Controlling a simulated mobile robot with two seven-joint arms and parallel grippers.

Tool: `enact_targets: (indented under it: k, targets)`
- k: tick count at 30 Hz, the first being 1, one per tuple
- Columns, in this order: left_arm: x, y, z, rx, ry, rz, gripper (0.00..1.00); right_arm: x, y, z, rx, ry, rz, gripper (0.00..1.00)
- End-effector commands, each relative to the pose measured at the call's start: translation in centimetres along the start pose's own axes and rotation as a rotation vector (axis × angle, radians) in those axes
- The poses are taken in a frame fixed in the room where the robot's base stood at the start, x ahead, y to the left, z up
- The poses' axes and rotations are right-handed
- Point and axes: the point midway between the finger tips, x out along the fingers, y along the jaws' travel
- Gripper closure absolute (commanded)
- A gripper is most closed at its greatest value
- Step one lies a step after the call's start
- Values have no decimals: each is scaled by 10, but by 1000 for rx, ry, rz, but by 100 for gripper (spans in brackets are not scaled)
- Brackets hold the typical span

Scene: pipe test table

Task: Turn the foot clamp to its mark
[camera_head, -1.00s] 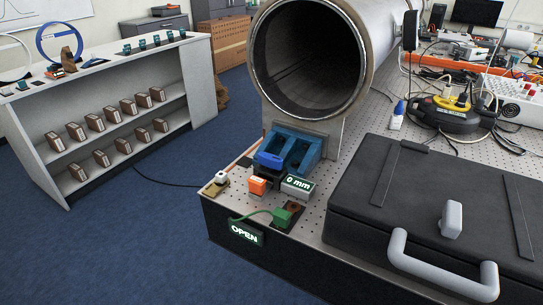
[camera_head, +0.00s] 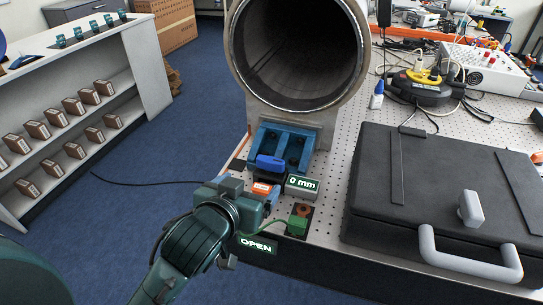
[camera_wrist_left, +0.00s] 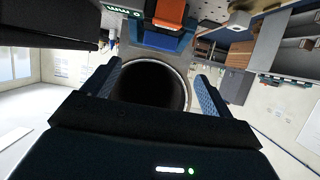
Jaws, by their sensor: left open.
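The steel pipe (camera_head: 293,104) rests on a blue foot (camera_head: 283,146) at the table corner. A bright blue handle (camera_head: 270,163) lies in front of the foot, above an orange block (camera_head: 262,188). I cannot tell for certain which part is the foot clamp, and I make out no mark.
A display reading 0 mm (camera_head: 302,186) stands right of the orange block. A black case (camera_head: 440,180) with grey handles fills the table's right side. White shelves (camera_head: 75,115) with several boxes stand at left.

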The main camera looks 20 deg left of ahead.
Motion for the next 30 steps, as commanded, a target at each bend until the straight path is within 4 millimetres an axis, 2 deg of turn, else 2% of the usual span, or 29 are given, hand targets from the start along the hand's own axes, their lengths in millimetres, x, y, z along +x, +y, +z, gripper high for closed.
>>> enact_targets:
  k: [4,8,21,25,30]
  targets:
    - [3,-1,-5,-5,5,-7,15,-1,1,0,-1,-1,3,64]
    - [19,-2,-5,-3,4,-8,15,-2,2,-1,-2,-3,3,64]
    - [107,-2,-6,-3,4,-8,15,-5,3,3,-12,-23,3,64]
    - [122,-2,-5,-4,5,-6,15,-5,3,4,-14,-26,3,64]
    - [130,-2,-5,-5,4,-6,15,-6,3,3,-15,-25,2,64]
